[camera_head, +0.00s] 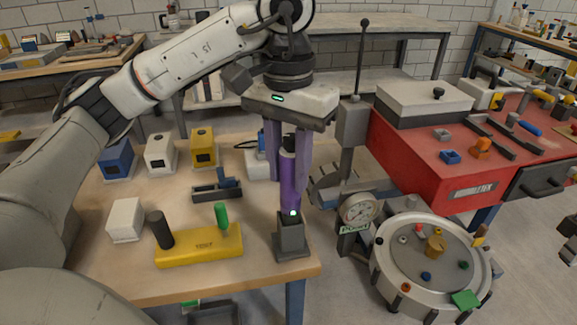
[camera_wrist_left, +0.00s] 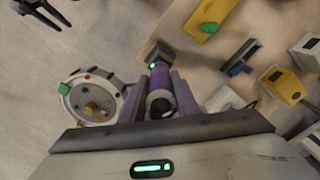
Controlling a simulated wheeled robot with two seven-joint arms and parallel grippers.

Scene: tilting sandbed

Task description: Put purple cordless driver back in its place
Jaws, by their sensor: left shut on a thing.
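The purple cordless driver (camera_head: 288,178) stands upright, with its lower end at the top of a dark grey square holder (camera_head: 291,238) on the table's front right corner. A small light glows where they meet. How deep the driver sits cannot be told. My left gripper (camera_head: 287,165) points down and is shut on the driver, with a finger on each side. In the left wrist view the driver (camera_wrist_left: 160,90) lies between the fingers, with the holder (camera_wrist_left: 158,53) beyond it. My right gripper (camera_wrist_left: 42,12) shows at that view's top left, fingers apart and empty.
A yellow block (camera_head: 198,247) with a black and a green peg stands left of the holder. Blue, white and yellow chargers (camera_head: 204,148) stand behind. A round sandbed (camera_head: 430,262) and a dial gauge (camera_head: 358,211) are right of the table, before a red cabinet (camera_head: 450,175).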

